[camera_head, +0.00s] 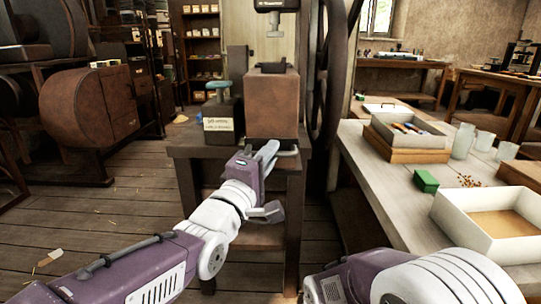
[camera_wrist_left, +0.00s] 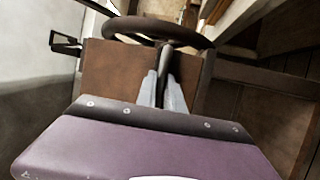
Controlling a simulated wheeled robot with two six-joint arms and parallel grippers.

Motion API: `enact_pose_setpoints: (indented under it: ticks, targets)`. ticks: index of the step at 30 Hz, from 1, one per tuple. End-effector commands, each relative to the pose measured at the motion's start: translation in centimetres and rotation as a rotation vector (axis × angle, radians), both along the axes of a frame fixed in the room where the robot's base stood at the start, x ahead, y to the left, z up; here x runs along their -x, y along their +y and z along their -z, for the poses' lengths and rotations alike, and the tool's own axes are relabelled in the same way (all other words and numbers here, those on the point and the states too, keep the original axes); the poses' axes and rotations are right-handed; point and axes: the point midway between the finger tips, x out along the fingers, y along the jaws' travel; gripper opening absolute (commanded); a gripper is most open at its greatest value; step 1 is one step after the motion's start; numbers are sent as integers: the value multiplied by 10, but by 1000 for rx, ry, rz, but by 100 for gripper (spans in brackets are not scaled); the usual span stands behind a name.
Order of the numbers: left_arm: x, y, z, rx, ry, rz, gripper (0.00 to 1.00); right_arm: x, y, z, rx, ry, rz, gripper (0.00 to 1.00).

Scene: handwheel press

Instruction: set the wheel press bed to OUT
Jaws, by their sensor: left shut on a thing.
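The wheel press stands ahead in the head view, with a large dark handwheel (camera_head: 331,85) at its right side. A rust-brown block (camera_head: 271,103) sits on its wooden stand (camera_head: 190,149), below the dark press head (camera_head: 276,6). My left gripper (camera_head: 277,151) is at the front of the block, low down. In the left wrist view my left gripper (camera_wrist_left: 164,90) is shut on a narrow dark handle (camera_wrist_left: 166,58), largely hidden between the fingers. The dark wheel rim (camera_wrist_left: 130,25) shows beyond it. My right gripper is out of view.
A small card sign (camera_head: 218,125) stands left of the block, too small to read surely. A workbench (camera_head: 385,185) on the right holds a white tray (camera_head: 490,225), a green box (camera_head: 426,181) and glass jars (camera_head: 463,141). The floor at left is mostly clear.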

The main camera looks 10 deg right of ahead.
Motion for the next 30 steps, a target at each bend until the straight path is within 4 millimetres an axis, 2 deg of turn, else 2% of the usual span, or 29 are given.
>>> enact_pose_setpoints:
  ticks: [7,8,9,10,20,23,30]
  targets:
    - [1,-1,5,-7,8,3,0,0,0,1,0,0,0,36]
    - [1,-1,5,-7,8,3,18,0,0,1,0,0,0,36]
    - [1,-1,5,-7,8,3,29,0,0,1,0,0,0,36]
    - [1,-1,4,-6,7,3,34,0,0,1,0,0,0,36]
    - [2,1,2,-4,4,3,34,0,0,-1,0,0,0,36]
    - [11,7,2,-3,4,2,34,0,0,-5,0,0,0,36]
    - [47,37,8,-4,5,2,34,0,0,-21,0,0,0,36]
